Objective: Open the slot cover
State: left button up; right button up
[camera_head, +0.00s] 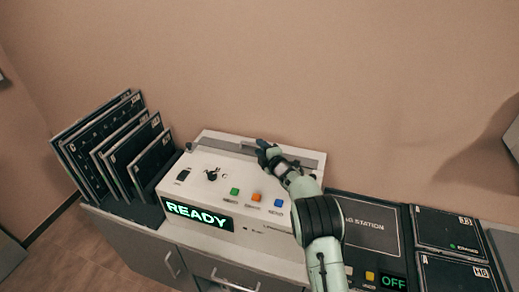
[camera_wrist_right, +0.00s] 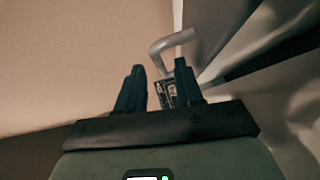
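The white scanner (camera_head: 205,187) stands on the counter with a lit READY display. A long grey strip (camera_head: 226,145), which looks like the slot cover, lies along the back of its top and appears closed. My right gripper (camera_head: 263,147) is over this strip, near its middle, and the hand hides part of it. In the right wrist view my right gripper (camera_wrist_right: 158,75) has its fingers apart with nothing gripped. A bent grey handle (camera_wrist_right: 172,42) is just beyond the fingertips. I cannot tell whether a finger touches it. My left gripper is not in view.
A rack of upright dark panels (camera_head: 115,145) stands left of the scanner. To the right are a dark tag station (camera_head: 365,225) showing OFF and dark labelled trays (camera_head: 448,232). A wall rises close behind the scanner.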

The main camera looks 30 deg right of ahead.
jog(key=s, duration=0.1)
jog(key=s+b, duration=0.1)
jog(key=s, duration=0.1)
jog(key=s+b, duration=0.1)
jog(key=s, duration=0.1)
jog(key=shift+s+a+r, duration=0.15)
jog(key=shift+s+r, duration=0.05)
jog(key=shift+r, duration=0.05)
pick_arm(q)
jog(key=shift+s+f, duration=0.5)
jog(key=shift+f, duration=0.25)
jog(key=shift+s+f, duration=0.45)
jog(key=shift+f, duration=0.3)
pick_arm(e)
jog(key=shift+s+r, duration=0.1)
jog(key=shift+s, duration=0.35)
